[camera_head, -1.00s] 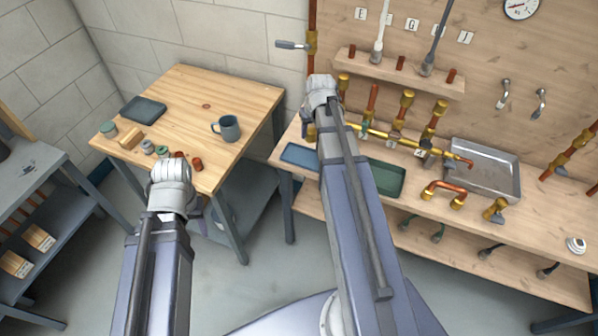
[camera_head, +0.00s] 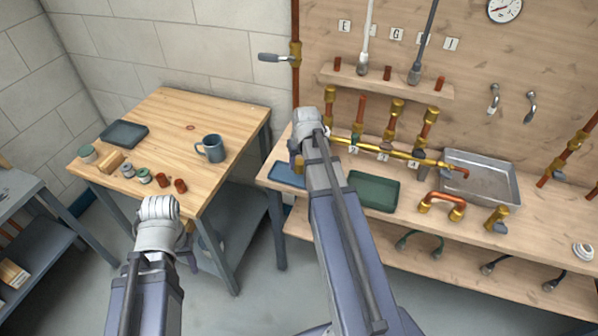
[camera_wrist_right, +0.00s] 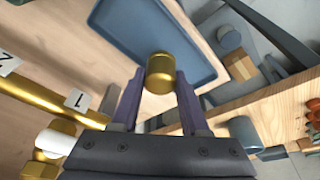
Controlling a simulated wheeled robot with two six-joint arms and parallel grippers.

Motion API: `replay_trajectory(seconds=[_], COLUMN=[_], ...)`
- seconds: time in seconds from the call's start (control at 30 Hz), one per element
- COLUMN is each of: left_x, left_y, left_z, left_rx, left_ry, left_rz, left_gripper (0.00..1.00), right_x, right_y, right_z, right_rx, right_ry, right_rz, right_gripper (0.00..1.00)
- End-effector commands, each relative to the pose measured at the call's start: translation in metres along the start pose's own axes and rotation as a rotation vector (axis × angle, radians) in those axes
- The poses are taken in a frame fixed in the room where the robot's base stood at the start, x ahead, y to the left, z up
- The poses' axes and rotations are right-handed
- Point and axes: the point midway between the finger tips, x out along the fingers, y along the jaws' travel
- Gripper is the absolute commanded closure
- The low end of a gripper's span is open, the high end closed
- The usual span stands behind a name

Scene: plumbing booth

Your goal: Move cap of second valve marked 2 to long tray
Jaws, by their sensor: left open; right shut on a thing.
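My right gripper (camera_wrist_right: 158,103) is shut on a brass cap (camera_wrist_right: 160,73), which sits between its fingertips in the right wrist view. Behind the cap lies a long blue tray (camera_wrist_right: 110,25); the cap overlaps its near edge in that view, and its height above the tray is unclear. In the head view the right gripper (camera_head: 297,160) is mostly hidden by my arm, over the blue tray (camera_head: 284,177). Label 2 (camera_wrist_right: 5,62) and label 1 (camera_wrist_right: 78,99) show beside the brass pipe (camera_wrist_right: 40,97). My left gripper (camera_head: 186,236) is open, low by the wooden table's front edge, largely hidden by its wrist.
A green tray (camera_head: 373,192), a grey metal tray (camera_head: 482,180) and a copper elbow piece (camera_head: 441,201) are on the bench, right of the blue tray. The wooden table (camera_head: 185,120) holds a mug (camera_head: 211,148), a dark tray (camera_head: 124,134) and several small parts.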

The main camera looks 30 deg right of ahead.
Motion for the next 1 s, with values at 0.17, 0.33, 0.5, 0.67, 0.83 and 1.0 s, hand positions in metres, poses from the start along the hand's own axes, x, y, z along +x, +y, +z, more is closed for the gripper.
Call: replay_trajectory(seconds=[0.17, 0.33, 0.5, 0.67, 0.83, 1.0], left_x=[0.026, 0.035, 0.033, 0.037, 0.036, 0.036], left_y=[0.003, 0.003, 0.003, 0.004, 0.003, 0.003], left_z=[-0.002, -0.002, -0.002, -0.002, -0.002, -0.002], left_rx=[0.000, 0.000, 0.000, 0.000, 0.000, 0.000], left_ry=[0.000, 0.000, 0.000, 0.000, 0.000, 0.000], left_rz=[0.000, 0.000, 0.000, 0.000, 0.000, 0.000], left_gripper=[0.49, 0.49, 0.49, 0.49, 0.49, 0.49], right_x=[0.025, 0.034, 0.032, 0.036, 0.035, 0.035], right_y=[-0.001, -0.001, -0.001, -0.001, -0.001, -0.001], right_z=[0.007, 0.009, 0.009, 0.010, 0.010, 0.010], right_rx=[0.000, 0.000, 0.000, 0.000, 0.000, 0.000], right_ry=[0.000, 0.000, 0.000, 0.000, 0.000, 0.000], right_rz=[0.000, 0.000, 0.000, 0.000, 0.000, 0.000], right_gripper=[1.00, 1.00, 1.00, 1.00, 0.40, 0.25])
